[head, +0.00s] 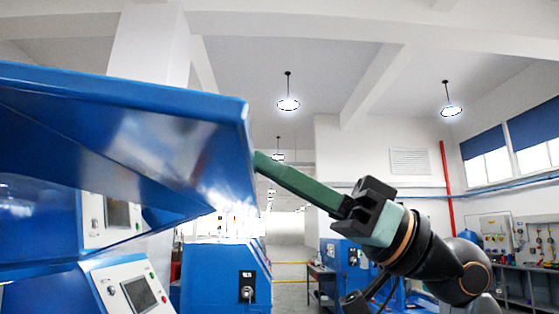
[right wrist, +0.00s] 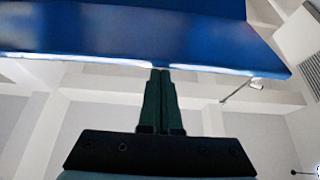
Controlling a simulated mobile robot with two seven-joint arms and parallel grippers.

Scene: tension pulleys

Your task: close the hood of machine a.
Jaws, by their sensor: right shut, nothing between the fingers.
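The blue hood (head: 190,140) of a machine is raised and fills the upper left of the head view, with its right edge near the middle. Its blue panel also spans the top of the right wrist view (right wrist: 130,30). The blue machine body with a control panel (head: 135,290) is below the hood. My right gripper (head: 258,158) is shut and empty, its green fingers pointing up-left at the hood's right edge. In the right wrist view its fingertips (right wrist: 160,72) meet the hood's lower edge; whether they touch cannot be told. My left gripper is not in view.
Another blue machine (head: 222,275) stands behind, below the hood's right end. A workbench (head: 520,275) and a tool board (head: 500,235) are at the far right. A red pipe (head: 447,185) runs up the back wall. The space above my right arm is clear.

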